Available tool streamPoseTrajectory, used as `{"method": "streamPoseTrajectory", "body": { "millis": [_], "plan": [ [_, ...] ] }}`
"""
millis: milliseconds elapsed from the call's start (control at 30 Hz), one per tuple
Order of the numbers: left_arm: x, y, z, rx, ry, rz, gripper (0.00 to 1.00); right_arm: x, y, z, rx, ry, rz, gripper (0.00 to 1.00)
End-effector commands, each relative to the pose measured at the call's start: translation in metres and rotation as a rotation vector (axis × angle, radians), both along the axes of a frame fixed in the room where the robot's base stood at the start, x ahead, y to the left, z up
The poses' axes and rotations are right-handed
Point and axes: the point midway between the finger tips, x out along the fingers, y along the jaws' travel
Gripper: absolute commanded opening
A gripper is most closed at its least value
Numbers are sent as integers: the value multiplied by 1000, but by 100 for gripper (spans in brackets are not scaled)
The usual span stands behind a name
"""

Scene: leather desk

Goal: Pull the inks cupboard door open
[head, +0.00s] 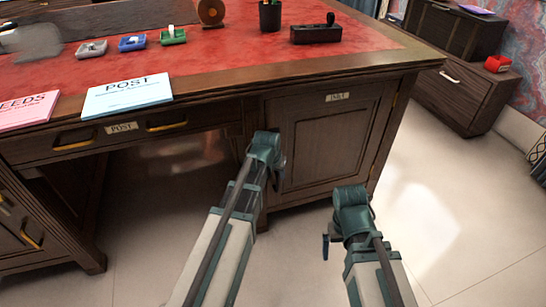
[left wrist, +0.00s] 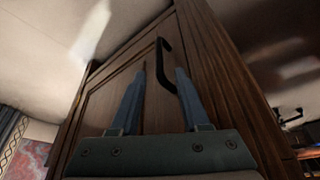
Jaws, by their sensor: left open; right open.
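The inks cupboard door (head: 325,140) is a dark wooden panel at the right end of the desk, with an "INKS" label (head: 337,97) above its panel. It looks shut. My left gripper (head: 275,178) is at the door's left edge and partly hides it. In the left wrist view, the door (left wrist: 110,100) fills the middle, and its black bar handle (left wrist: 163,58) shows between the two open blue fingers (left wrist: 163,72). I cannot tell whether they touch it. My right gripper (head: 328,243) is open and empty, low in front of the door's right part.
The red-topped desk (head: 230,50) bears a POST card (head: 127,95), a pink card (head: 28,110), small stamp-like items and a pen cup (head: 270,16). A drawer (head: 90,140) is left of the door. The floor (head: 450,210) to the right is clear; a low cabinet (head: 465,90) stands behind.

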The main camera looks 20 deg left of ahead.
Motion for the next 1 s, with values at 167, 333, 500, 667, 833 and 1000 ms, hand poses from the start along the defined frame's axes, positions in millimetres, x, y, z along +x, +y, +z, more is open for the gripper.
{"method": "streamPoseTrajectory", "body": {
  "millis": [167,333,500,667,833,1000],
  "plan": [
    [-13,0,35,0,0,1,46,0,0,35,0,0,0,100],
    [-21,0,53,0,0,1,46,0,0,53,0,0,0,100],
    [-26,0,63,0,0,1,46,0,0,63,0,0,0,100],
    [-27,0,65,0,0,1,46,0,0,65,0,0,0,100],
    [-27,0,65,0,0,1,46,0,0,65,0,0,0,100],
    [-27,0,65,0,0,1,46,0,0,65,0,0,0,100]
  ]
}}
